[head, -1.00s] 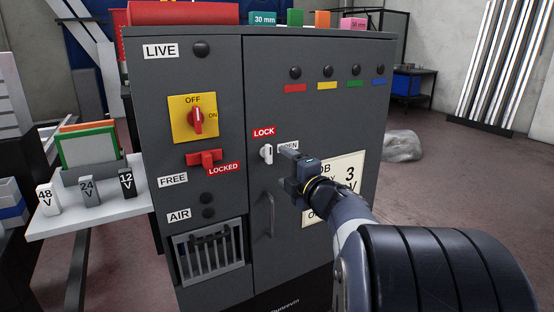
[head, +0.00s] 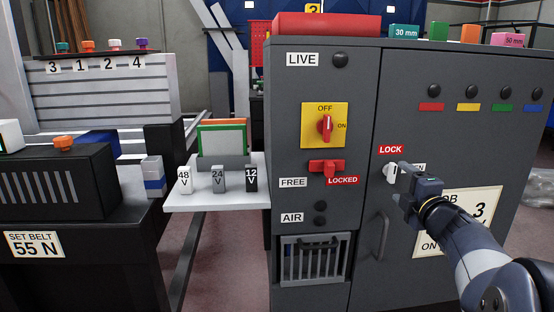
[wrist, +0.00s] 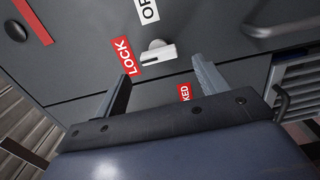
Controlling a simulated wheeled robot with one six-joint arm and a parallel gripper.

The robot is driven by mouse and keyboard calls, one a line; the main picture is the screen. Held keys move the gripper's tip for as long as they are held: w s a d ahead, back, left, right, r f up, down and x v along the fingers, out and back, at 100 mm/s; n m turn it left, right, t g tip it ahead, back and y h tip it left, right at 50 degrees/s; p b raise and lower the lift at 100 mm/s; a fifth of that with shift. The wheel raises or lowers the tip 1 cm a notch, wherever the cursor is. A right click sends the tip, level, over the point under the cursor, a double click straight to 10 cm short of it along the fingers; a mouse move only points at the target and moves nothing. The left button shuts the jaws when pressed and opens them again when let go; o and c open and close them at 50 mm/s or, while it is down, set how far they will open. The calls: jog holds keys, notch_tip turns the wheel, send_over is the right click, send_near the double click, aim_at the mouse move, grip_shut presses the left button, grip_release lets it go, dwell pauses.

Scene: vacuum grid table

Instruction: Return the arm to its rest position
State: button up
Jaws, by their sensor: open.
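My gripper (head: 404,177) is in front of the right door of the grey cabinet (head: 420,60), close to the white latch knob (head: 390,173) beside the red LOCK label (head: 391,150). In the wrist view my gripper (wrist: 160,78) has its two fingers spread apart with nothing between them. The white knob (wrist: 158,53) shows just beyond the fingertips, near the LOCK label (wrist: 125,57). In the head view the finger partly covers the OPEN label, so whether it touches the knob I cannot tell.
A white shelf (head: 215,203) with 48 V, 24 V and 12 V blocks juts out left of the cabinet. A dark bench unit (head: 60,190) stands at far left. A door handle (head: 382,237) is below the knob. Coloured blocks sit on the cabinet top.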

aim_at(393, 175)
jog(key=w, duration=0.5)
jog(key=shift+w+a+b, duration=0.1)
jog(key=shift+w+b, duration=0.05)
jog(key=shift+b, duration=0.15)
